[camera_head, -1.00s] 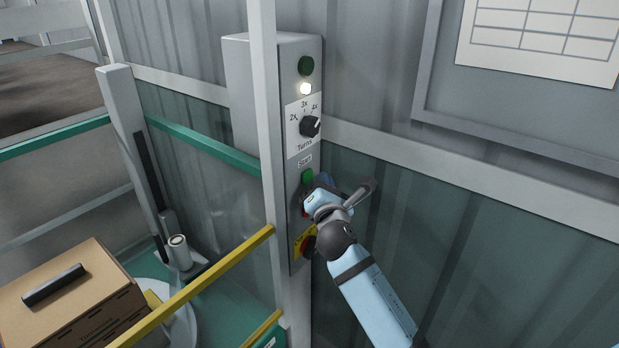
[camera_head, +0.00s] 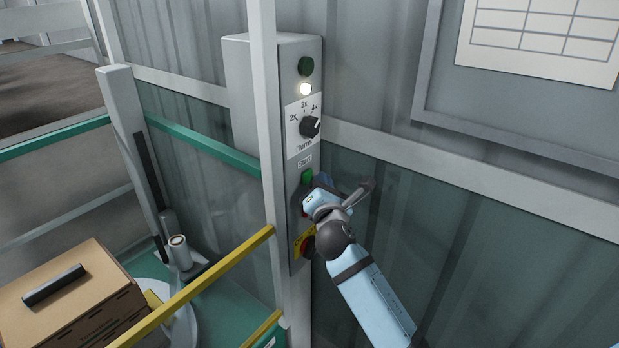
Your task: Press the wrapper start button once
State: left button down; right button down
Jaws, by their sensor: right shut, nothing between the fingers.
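The wrapper's grey control box (camera_head: 282,180) stands upright behind a pale post. Its green start button (camera_head: 307,176) sits under the "Start" label (camera_head: 305,161). My right gripper (camera_head: 309,188) is shut and empty, its tip at the lower edge of the start button. I cannot tell whether it touches the button. The gripper partly hides a red button below it. A white lamp (camera_head: 305,89) is lit, and the green lamp (camera_head: 306,66) above it looks dark. My left gripper is out of view.
A turns knob (camera_head: 310,126) sits above the start button, and a red emergency stop (camera_head: 307,246) on a yellow plate below. A yellow rail (camera_head: 205,284) and the pale post (camera_head: 262,110) stand left of my arm. A carton (camera_head: 75,295) rests at lower left.

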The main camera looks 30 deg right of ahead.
jog(key=shift+w+a, duration=0.15)
jog(key=shift+w, duration=0.15)
